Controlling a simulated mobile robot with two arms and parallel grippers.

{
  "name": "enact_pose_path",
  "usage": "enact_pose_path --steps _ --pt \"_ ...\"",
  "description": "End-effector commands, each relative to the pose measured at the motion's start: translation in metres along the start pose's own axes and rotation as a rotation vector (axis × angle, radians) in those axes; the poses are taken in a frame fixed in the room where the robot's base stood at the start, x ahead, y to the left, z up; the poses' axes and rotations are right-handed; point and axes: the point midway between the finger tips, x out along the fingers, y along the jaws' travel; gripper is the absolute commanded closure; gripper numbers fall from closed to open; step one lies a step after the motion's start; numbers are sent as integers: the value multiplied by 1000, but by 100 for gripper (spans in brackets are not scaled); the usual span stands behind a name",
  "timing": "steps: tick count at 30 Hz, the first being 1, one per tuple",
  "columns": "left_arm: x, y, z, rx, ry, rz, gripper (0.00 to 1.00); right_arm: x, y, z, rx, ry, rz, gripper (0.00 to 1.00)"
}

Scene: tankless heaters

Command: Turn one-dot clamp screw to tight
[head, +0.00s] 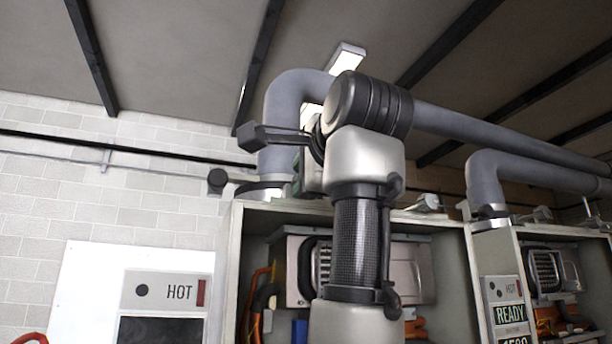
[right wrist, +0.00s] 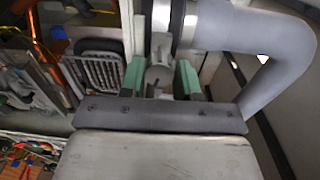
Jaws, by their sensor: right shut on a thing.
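In the right wrist view, the green fingers of my right gripper (right wrist: 160,82) stand either side of a small pale grey clamp screw (right wrist: 157,77) and are shut on it. A silver clamp band (right wrist: 186,25) circles the grey pipe just beyond. In the head view, my right arm covers most of the gripper; a bit of green (head: 299,170) shows beside the pipe base. The clamp at the foot of the left pipe (head: 262,190) is partly hidden. No dot mark is readable on the screw, and its turn angle cannot be told. My left gripper is out of view.
The open heater cabinet (head: 228,262) stands below, with a second cabinet (head: 512,262) at the right. Grey pipes (head: 470,122) run across above. The white brick wall on the left is mostly clear.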

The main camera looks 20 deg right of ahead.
Motion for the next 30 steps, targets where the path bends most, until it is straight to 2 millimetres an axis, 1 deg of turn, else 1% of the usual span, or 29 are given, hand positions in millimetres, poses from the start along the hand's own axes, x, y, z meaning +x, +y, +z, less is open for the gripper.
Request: enact_pose_path --steps 3,9,25,26,30 --pt "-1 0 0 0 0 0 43 0 0 0 58 -2 1 92" --pt "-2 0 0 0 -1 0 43 0 0 0 117 -4 2 92" --pt "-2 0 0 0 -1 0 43 1 1 0 138 -5 4 92" --pt "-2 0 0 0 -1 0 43 1 2 0 138 -5 4 65" --pt "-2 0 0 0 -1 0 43 1 1 0 137 -5 3 44"
